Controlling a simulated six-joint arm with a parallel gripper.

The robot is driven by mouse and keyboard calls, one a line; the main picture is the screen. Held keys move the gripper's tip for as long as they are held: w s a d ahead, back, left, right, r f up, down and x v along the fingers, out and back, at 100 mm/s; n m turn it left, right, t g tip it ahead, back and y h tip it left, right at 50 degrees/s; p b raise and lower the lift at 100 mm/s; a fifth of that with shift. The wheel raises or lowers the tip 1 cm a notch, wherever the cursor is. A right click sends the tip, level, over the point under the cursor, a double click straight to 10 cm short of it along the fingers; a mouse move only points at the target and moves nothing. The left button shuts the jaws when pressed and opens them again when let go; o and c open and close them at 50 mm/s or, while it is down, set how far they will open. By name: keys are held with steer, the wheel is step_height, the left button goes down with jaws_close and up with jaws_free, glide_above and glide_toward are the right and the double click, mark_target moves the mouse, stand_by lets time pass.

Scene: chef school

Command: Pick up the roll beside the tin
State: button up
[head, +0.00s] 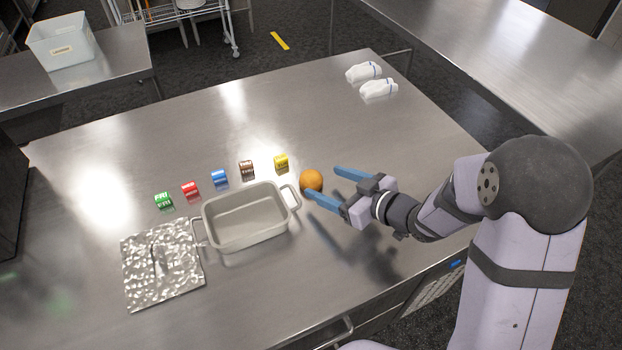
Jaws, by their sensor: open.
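A round orange-brown roll (311,180) lies on the steel table just right of the grey rectangular tin (237,238), close to its right handle. The tin looks empty. My gripper (322,182) is open, its two blue fingers pointing left toward the roll. The lower fingertip overlaps the roll's lower edge in the picture. The upper fingertip is up and to the right of the roll. I cannot tell whether either finger touches it.
Several small coloured label rolls, including a yellow one (281,162) and a blue one (219,177), stand behind the tin. A crumpled foil sheet (183,275) lies left of it. Two white cloth bundles (378,88) lie at the back right. The table's back middle is clear.

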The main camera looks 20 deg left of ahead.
mark_target(316, 179)
steer(key=shift+p+x, duration=0.5)
steer(key=shift+x, duration=1.9)
steer(key=shift+s, duration=0.2)
steer(key=c, duration=1.1)
